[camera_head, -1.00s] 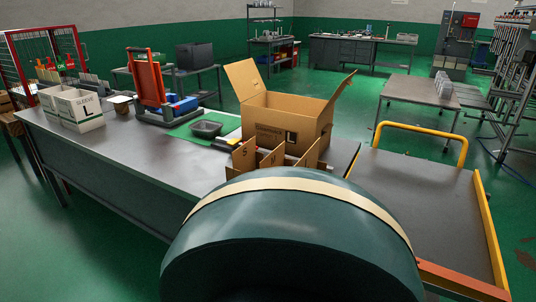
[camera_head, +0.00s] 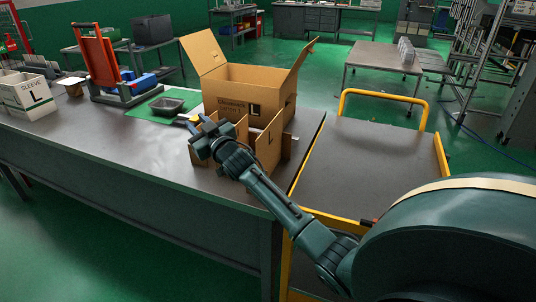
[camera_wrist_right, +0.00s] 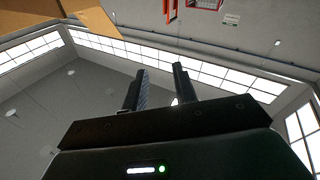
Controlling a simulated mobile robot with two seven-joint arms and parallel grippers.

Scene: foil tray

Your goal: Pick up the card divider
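My left gripper is not in view.
The open carton (camera_head: 232,93) stands right behind the divider. A dark tray (camera_head: 167,105) on a green mat (camera_head: 142,110), a red-and-blue fixture (camera_head: 100,62) and a white sleeve box (camera_head: 28,95) are to the left. The table (camera_head: 130,150) is clear at front left. A yellow-railed cart (camera_head: 370,160) is at right.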

